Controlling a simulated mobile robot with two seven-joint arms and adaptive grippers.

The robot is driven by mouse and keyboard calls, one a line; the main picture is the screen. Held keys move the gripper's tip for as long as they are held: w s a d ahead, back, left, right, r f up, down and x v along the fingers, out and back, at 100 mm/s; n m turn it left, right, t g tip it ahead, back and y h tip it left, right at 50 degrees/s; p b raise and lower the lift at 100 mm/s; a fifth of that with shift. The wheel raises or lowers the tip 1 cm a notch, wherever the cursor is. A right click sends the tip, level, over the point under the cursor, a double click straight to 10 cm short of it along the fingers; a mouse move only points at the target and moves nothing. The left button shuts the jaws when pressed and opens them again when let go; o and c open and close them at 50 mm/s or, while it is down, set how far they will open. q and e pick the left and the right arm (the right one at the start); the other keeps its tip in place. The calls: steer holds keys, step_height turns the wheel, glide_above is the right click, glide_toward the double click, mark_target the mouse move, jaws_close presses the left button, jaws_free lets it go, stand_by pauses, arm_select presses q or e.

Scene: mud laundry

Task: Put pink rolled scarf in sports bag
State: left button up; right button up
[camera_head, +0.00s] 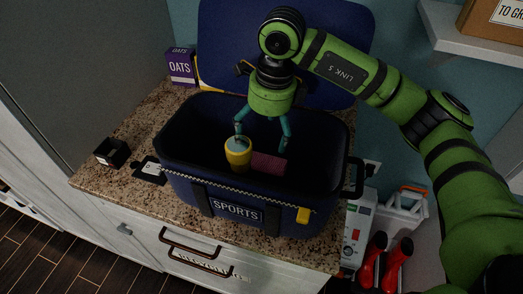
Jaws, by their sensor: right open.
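The blue sports bag (180,185) stands open on the speckled counter, with its lid raised behind and a "SPORTS" label on its front. The pink rolled scarf (268,163) shows inside the bag, to the right of a yellow cylinder with a pale top. My right gripper (263,132) points down into the bag opening, with its teal fingers spread. It is open and appears empty, just above the scarf and the yellow cylinder. The scarf's lower part and the bag floor are dark and hard to make out. My left gripper is not in view.
The yellow cylinder (238,153) is in the bag. A purple oats box (181,66) stands behind left. A small black box (112,152) and a dark tag (149,170) lie left of the bag. A shelf (470,38) juts out upper right.

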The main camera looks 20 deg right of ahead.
steer(key=shift+s+d+r, duration=0.15)
steer(key=shift+r, duration=1.4)
